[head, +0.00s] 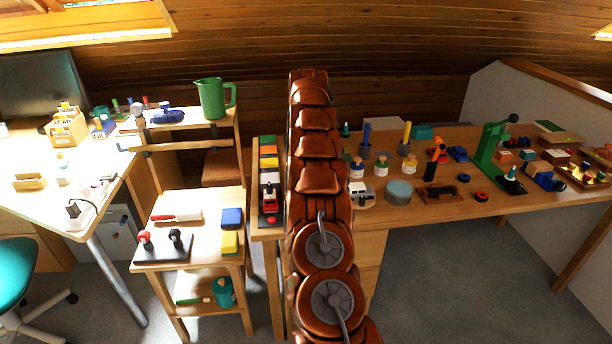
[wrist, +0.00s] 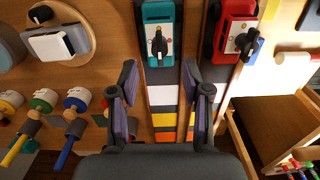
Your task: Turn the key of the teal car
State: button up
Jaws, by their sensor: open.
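The teal car (wrist: 163,14) sits at the top middle of the wrist view, on a dark-edged lane strip with coloured bands. Its black key (wrist: 158,46) stands on a pale plate at the car's near end. My gripper (wrist: 165,88) is open and empty, with one finger on each side of the teal car's lane, short of the key in the picture. I cannot tell its height above the lane. In the head view my arm hides the gripper and the teal car.
A red car (wrist: 236,18) with its own black key stands on the lane to the right; it shows in the head view (head: 270,203). A white car (wrist: 52,45) on a round wooden disc lies left. Several coloured jars and handled tools stand at lower left.

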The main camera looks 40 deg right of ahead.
jog(key=shift+r, duration=0.65)
jog(key=shift+a, duration=0.1)
jog(key=s+a+r+n, duration=0.1)
jog(key=a+r, duration=0.3)
jog(key=a, duration=0.4)
jog(key=a+r+n, duration=0.1)
jog(key=a+r, duration=0.3)
jog(key=a, duration=0.4)
jog(key=s+a+r+n+p, duration=0.1)
jog(key=s+a+r, duration=0.1)
jog(key=s+a, duration=0.35)
jog(key=s+a+r+n+p, duration=0.1)
jog(key=s+a+r+n, duration=0.15)
jog(key=a, duration=0.65)
jog(key=s+a+f, duration=0.2)
jog(key=s+a, duration=0.2)
jog(key=s, duration=0.6)
jog(key=s+a+f+n+g, duration=0.1)
jog(key=s+a, duration=0.4)
jog(key=s, duration=0.5)
jog(key=s+a+f+n+p, duration=0.1)
jog(key=s+a+f, duration=0.2)
jog(key=s, duration=0.6)
jog(key=shift+s+a+f+g, duration=0.2)
jog(key=shift+s+a+g, duration=0.2)
jog(key=shift+a, duration=0.25)
jog(key=shift+d, duration=0.15)
